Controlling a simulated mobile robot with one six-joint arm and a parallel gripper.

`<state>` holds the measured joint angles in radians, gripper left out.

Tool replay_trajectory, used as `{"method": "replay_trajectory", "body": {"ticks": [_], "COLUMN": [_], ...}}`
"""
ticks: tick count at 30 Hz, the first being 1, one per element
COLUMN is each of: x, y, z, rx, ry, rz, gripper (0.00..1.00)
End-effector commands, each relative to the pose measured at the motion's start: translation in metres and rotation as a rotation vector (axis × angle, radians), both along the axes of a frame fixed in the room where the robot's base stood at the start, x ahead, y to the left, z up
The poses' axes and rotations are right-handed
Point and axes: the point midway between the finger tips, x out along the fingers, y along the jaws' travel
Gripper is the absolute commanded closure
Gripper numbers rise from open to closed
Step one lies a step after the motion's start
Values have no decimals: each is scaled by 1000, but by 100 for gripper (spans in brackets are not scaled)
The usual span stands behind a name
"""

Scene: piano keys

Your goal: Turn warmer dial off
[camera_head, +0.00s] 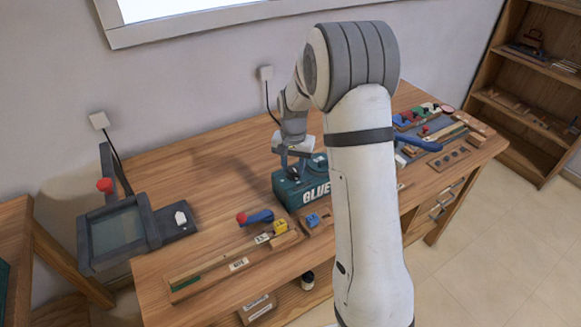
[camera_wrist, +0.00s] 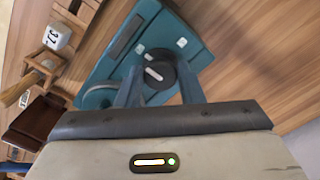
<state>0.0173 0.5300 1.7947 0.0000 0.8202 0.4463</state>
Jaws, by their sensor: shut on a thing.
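The glue warmer is a teal box (camera_head: 291,190) with "GLUE" on its front, standing on the wooden workbench in the head view. Its teal top also shows in the wrist view (camera_wrist: 103,98). A dark round dial (camera_wrist: 158,69) with a white pointer mark sits on that top. My gripper (camera_wrist: 160,78) is over the warmer, its two fingers on either side of the dial and shut on it. In the head view my gripper (camera_head: 292,168) is at the warmer's top, and the dial is hidden there. White marks are on the top near the dial.
The workbench (camera_head: 225,262) has a long wooden jig with a yellow block (camera_head: 281,227) in front of the warmer. A dark press with a red knob (camera_head: 104,185) stands at the left. Coloured blocks and tools lie at the right. A cable runs to a wall socket (camera_head: 266,73).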

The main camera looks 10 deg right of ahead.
Motion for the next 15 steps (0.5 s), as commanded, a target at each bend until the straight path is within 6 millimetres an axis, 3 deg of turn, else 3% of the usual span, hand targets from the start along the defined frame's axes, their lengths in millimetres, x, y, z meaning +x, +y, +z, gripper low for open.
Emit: {"method": "replay_trajectory", "body": {"ticks": [11,12,15], "x": [4,4,3], "y": [-2,-2,-2], "z": [4,4,3], "rx": [-4,-4,-3], "ry": [-14,-14,-12], "rz": [5,5,5], "gripper": [89,65,57]}}
